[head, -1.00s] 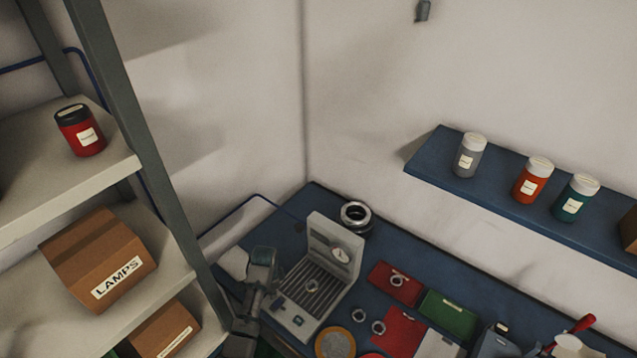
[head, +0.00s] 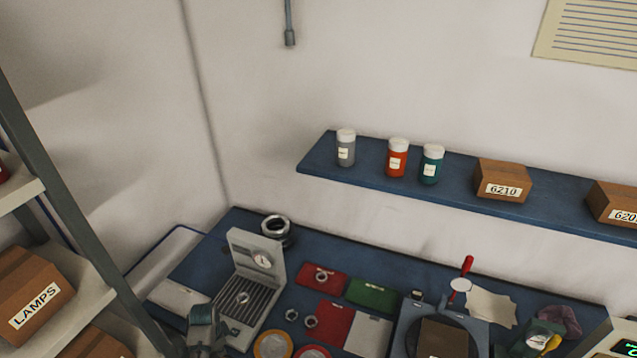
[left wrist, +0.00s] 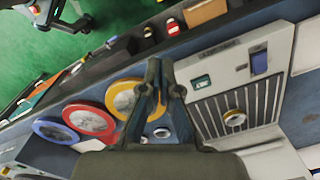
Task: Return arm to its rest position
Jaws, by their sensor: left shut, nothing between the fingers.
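My left gripper (head: 203,318) is at the bottom of the head view, beside the front left corner of the grey gauge stand (head: 243,330). In the left wrist view its fingers (left wrist: 157,82) are together with nothing between them. A small bearing ring (head: 242,298) sits on the stand's ribbed plate; it also shows in the left wrist view (left wrist: 234,118), apart from the fingers. One ring (head: 322,277) lies on a red mat (head: 335,284). Two more rings (head: 310,321) lie on the blue bench. My right gripper is out of view.
A shelf rack with a LAMPS box (head: 35,300) stands close to the left of my arm. A blue wall shelf (head: 320,158) holds jars and boxes. A green mat (head: 372,294) and a red-handled tool (head: 467,265) are farther right.

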